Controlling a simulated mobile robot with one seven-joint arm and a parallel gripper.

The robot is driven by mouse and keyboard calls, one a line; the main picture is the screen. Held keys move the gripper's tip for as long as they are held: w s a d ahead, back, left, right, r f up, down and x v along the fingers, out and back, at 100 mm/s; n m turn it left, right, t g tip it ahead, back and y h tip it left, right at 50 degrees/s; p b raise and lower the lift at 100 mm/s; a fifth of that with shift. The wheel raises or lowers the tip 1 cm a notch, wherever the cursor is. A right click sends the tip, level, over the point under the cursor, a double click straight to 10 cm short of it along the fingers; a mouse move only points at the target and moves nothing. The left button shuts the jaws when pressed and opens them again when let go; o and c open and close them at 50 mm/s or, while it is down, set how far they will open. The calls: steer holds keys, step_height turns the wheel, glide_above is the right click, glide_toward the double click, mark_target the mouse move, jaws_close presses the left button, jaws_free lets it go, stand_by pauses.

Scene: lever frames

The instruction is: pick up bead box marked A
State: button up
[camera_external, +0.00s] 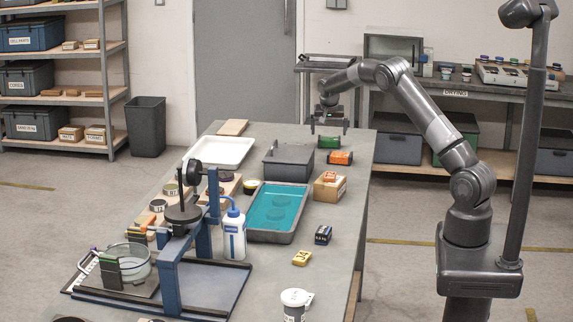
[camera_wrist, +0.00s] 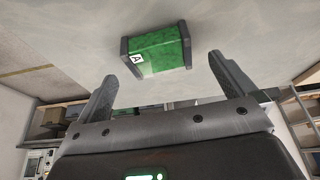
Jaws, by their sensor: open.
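The bead box marked A (camera_wrist: 158,54) is a green box with dark end caps and a white label reading "A". It lies on the table between and beyond my fingertips in the wrist view. In the external view a green box (camera_external: 330,142) sits at the far end of the table, just below my gripper (camera_external: 329,126). My gripper (camera_wrist: 165,75) is open and empty, with its two fingers apart and a visible gap to the box.
An orange box (camera_external: 340,158) lies just in front of the green one. A grey bin (camera_external: 288,162) stands to its left, and a brown carton (camera_external: 329,188) nearer the camera. A teal tray (camera_external: 275,208) lies mid-table. The table's right edge is close by.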

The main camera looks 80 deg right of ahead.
mark_target(329, 138)
steer(key=x, duration=0.5)
steer(key=shift+s+d+f, duration=0.15)
steer(key=shift+f, duration=0.05)
steer(key=c, duration=1)
steer(key=shift+r, duration=0.15)
